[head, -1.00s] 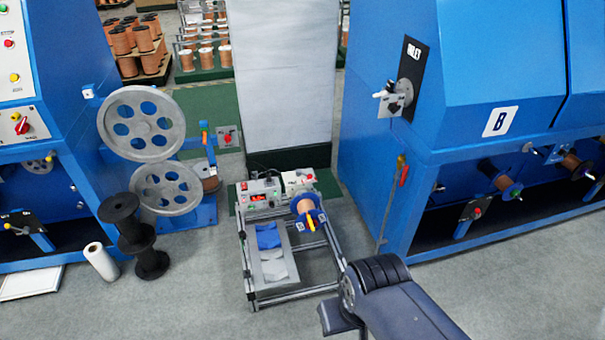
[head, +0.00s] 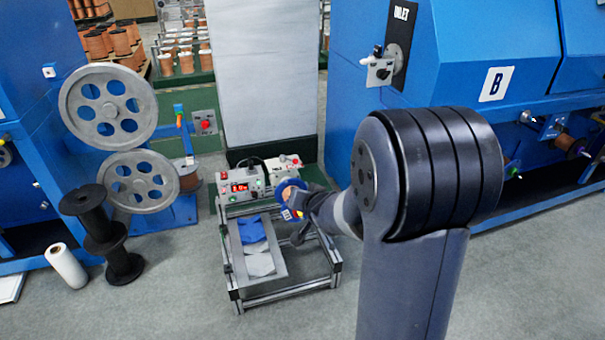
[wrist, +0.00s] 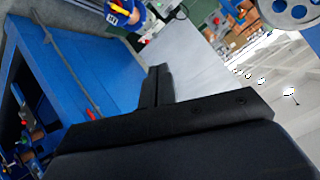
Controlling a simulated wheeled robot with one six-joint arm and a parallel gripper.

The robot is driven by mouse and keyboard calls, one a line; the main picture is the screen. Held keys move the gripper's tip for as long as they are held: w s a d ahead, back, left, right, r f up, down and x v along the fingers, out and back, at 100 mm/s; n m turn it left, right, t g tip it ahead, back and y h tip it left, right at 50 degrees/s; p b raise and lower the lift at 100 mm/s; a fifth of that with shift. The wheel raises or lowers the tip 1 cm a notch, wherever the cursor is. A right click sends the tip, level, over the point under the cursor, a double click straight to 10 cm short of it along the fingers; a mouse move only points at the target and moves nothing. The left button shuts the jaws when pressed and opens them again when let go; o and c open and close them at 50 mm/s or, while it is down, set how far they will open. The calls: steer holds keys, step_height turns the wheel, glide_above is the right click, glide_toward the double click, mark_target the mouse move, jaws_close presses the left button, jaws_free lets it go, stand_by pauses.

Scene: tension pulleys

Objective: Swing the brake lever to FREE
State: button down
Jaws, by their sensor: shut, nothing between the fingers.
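A lever with a yellow and red grip shows at the blue-flanged spool (head: 291,196) on the small bench; I take it for the brake lever, but no FREE marking is readable. In the head view my arm covers part of this area. In the wrist view the yellow and red grip (wrist: 119,9) lies against the blue spool flange at the top, beyond and apart from my fingers. My gripper (wrist: 160,74) is shut and empty, its dark fingers pointing up the wrist picture. In the head view my forearm hides much of it.
The bench frame (head: 286,298) carries control boxes (head: 240,184) and a tray with blue and grey cloths. A blue machine marked B (head: 450,70) stands right. Grey wheels (head: 108,105) and black spools (head: 88,212) stand left. Grey floor lies open in front.

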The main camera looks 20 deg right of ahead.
steer(key=w+a+f+y+b, duration=0.2)
steer(key=f+y+b, duration=0.2)
steer(key=f, duration=0.5)
steer(key=w+a+f+m+y+b, duration=0.1)
steer(key=w+a+f+y+b, duration=0.1)
steer(key=f+b, duration=0.3)
steer(key=w+a+f+t+y+b, duration=0.1)
steer(key=f+y+b, duration=0.4)
steer(key=f, duration=0.8)
steer(key=shift+w+a+m+y, duration=0.3)
steer(key=shift+w+a, duration=0.5)
steer(key=shift+w, duration=0.25)
